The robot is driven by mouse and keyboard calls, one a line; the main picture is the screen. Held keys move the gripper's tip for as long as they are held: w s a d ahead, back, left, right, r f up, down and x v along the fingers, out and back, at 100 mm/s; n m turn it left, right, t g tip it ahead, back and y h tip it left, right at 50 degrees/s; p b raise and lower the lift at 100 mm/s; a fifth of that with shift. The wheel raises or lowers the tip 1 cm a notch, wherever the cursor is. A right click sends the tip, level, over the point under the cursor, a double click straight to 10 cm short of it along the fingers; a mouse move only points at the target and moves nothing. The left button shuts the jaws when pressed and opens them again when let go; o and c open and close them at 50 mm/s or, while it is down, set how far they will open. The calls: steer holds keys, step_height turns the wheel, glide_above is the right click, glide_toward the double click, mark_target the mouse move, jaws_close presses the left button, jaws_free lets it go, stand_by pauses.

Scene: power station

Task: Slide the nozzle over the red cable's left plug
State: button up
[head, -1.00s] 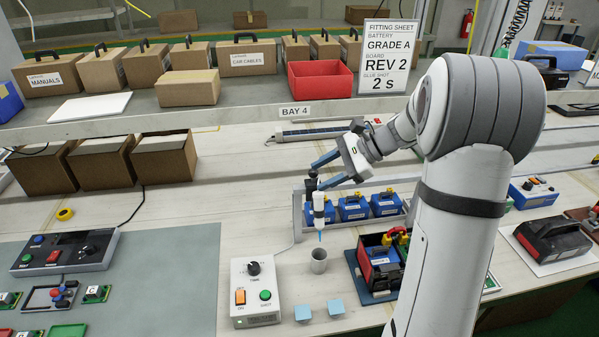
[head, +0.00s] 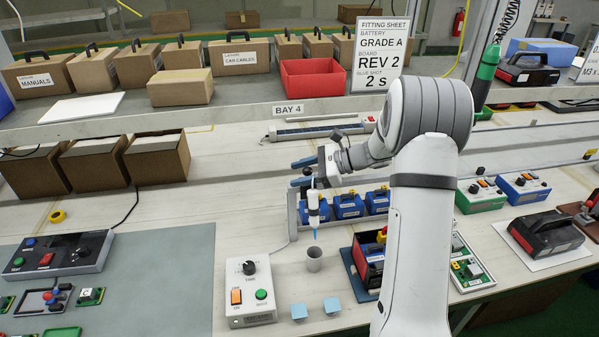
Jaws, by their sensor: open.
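A white dispenser syringe (head: 314,208) with a blue tip hangs upright above a small grey cup (head: 314,259). My gripper (head: 301,172) is open beside the syringe's dark top, with its blue fingers pointing left. I see nothing held, and I cannot tell whether a finger touches the syringe. A red and black battery unit (head: 374,258) with yellow and red parts stands right of the cup, partly covered by my arm. The red cable and its left plug cannot be made out in this view.
A white control box (head: 250,291) with knob and buttons stands left of the cup. Blue batteries (head: 348,205) stand in a rack behind. A shelf (head: 215,115) with boxes crosses the back.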

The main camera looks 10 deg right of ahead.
jaws_close()
stand_by(0.5)
